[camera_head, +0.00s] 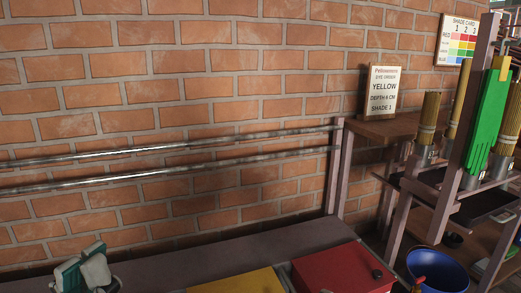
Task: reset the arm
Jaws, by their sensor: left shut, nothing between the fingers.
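My left gripper (88,263) shows at the bottom left edge, with teal and pale grey parts. It is shut and empty, low in front of the brick wall and over the near side of the bench. Most of its arm is below the picture. My right gripper is not in view.
A bench (215,255) runs along the wall, with a yellow panel (236,283) and a red lid (335,270). Two metal rails (150,174) cross the wall. At right stand a rack with incense bundles (428,112), a green glove (488,115), an order card (383,90) and a blue bucket (437,270).

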